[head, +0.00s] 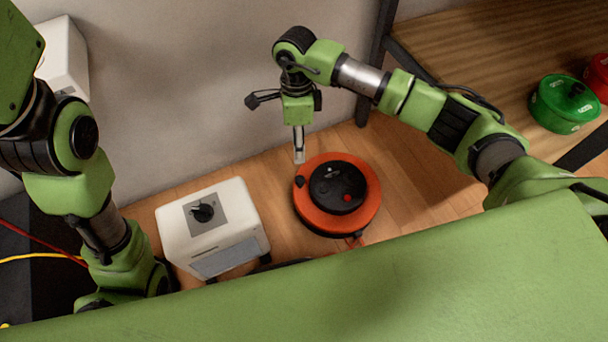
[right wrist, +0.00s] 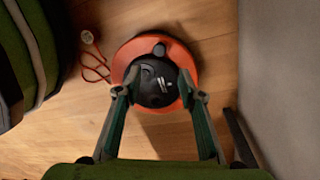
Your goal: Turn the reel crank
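The cable reel is an orange disc with a black hub, lying flat on the wooden floor in the head view (head: 370,205) and centred in the right wrist view (right wrist: 190,62). A small black knob, which looks like the crank handle, stands at the reel's left edge in the head view (head: 300,182) and at its top in the right wrist view (right wrist: 159,49). My right gripper (head: 299,157) points down above the reel's upper left side. Contact cannot be told. My left gripper is not visible.
A white box with a black rotary knob (head: 203,212) stands left of the reel. An orange cable with a plug (right wrist: 90,45) lies beside the reel. A wooden shelf holds a green reel (head: 563,105) and a red one (head: 598,75). The grey wall is close behind.

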